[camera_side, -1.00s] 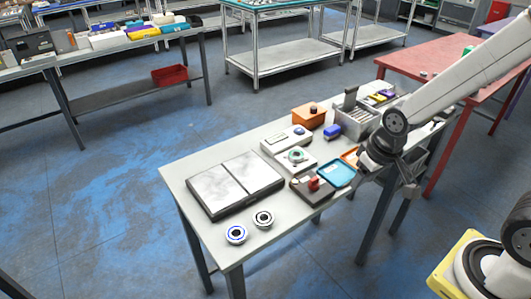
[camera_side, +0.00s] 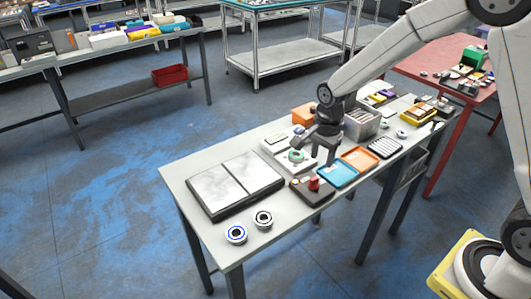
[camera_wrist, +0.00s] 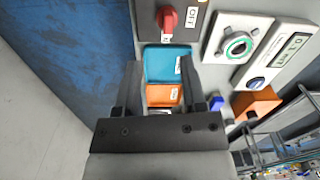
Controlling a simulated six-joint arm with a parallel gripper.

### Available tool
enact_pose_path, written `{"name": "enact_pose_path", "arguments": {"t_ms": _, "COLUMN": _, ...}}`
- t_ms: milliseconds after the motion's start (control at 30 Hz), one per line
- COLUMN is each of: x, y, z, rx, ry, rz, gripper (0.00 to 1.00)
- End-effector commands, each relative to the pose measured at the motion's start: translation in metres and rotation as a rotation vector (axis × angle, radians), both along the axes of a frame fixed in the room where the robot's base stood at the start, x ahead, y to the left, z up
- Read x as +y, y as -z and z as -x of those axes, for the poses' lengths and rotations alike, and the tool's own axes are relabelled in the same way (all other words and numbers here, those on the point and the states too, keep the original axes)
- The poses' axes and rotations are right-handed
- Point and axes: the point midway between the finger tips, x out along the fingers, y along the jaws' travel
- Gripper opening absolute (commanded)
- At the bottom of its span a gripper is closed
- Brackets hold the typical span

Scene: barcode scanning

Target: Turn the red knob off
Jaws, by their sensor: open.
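The red knob (camera_side: 314,183) sits on a dark box (camera_side: 322,195) near the front edge of the grey table. In the wrist view the red knob (camera_wrist: 167,19) is at the top, on the dark box face (camera_wrist: 146,22), with an OFF label to its right and a partly readable label below it. Which label the knob points to is hard to tell. My gripper (camera_side: 326,156) hangs above the table, behind and slightly right of the knob, apart from it. In the wrist view my gripper (camera_wrist: 159,66) is open, with nothing between its fingers.
A blue tray (camera_side: 338,173) and an orange tray (camera_side: 361,158) lie right of the box. A device with a green ring (camera_side: 296,156) stands behind it. A large flat two-panel plate (camera_side: 235,184) is left, with two round pieces in front. An orange box (camera_side: 303,114) stands at the back.

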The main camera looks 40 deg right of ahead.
Motion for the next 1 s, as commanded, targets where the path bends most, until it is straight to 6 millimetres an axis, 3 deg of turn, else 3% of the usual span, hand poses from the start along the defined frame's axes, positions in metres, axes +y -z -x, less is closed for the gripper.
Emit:
{"name": "enact_pose_path", "arguments": {"t_ms": 200, "x": -0.001, "y": 0.006, "z": -0.012, "rx": 0.021, "ry": 0.141, "rz": -0.002, "gripper": 0.53}}
{"name": "enact_pose_path", "arguments": {"t_ms": 567, "x": -0.001, "y": 0.010, "z": -0.013, "rx": 0.024, "ry": 0.160, "rz": -0.002, "gripper": 0.53}}
{"name": "enact_pose_path", "arguments": {"t_ms": 1000, "x": -0.001, "y": 0.051, "z": -0.013, "rx": 0.026, "ry": 0.159, "rz": -0.003, "gripper": 0.53}}
